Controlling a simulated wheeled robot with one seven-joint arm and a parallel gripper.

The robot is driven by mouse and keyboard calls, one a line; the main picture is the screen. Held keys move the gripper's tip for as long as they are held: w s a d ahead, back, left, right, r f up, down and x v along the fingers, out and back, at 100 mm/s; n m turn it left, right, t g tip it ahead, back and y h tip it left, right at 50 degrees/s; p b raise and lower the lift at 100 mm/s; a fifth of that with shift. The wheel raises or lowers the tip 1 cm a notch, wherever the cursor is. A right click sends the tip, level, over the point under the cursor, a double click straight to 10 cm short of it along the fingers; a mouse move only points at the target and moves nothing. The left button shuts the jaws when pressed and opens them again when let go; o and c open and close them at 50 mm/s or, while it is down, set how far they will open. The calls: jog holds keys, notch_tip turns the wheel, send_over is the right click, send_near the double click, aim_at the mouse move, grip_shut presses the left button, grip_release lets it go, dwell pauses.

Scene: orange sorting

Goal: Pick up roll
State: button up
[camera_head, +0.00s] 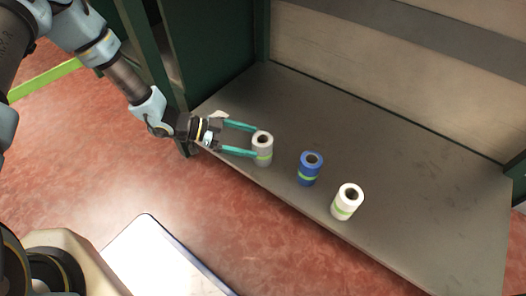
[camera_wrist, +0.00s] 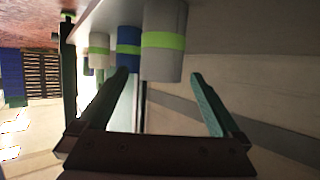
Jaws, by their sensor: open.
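Three upright rolls, each with a yellow-green band, stand on the grey shelf (camera_head: 400,150). In the head view they are a grey roll (camera_head: 262,155), a blue roll (camera_head: 308,170) and a white roll (camera_head: 346,204). My gripper (camera_head: 256,141) is open at the grey roll, its teal fingertips reaching either side of it. In the wrist view the grey roll (camera_wrist: 163,62) is nearest, just beyond and between the fingertips (camera_wrist: 159,75). The blue roll (camera_wrist: 128,35) and white roll (camera_wrist: 99,58) stand behind it, the blue one partly covered by a finger. I cannot tell whether either finger touches the grey roll.
A dark green cabinet side (camera_head: 210,50) rises left of the shelf, close to my arm. A pale wall (camera_head: 400,65) closes the back. The shelf behind and right of the rolls is clear. A white flat panel (camera_head: 165,262) lies in front, lower left.

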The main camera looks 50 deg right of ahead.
aim_at(257, 143)
jog(key=b+x, duration=0.1)
jog(key=x, duration=0.2)
jog(key=shift+f, duration=0.2)
jog(key=b+x, duration=0.2)
jog(key=x, duration=0.2)
jog(key=shift+d+f, duration=0.1)
jog(key=shift+f, duration=0.1)
jog(key=shift+s+d, duration=0.3)
jog(key=shift+c, duration=0.2)
jog(key=c, duration=1.3)
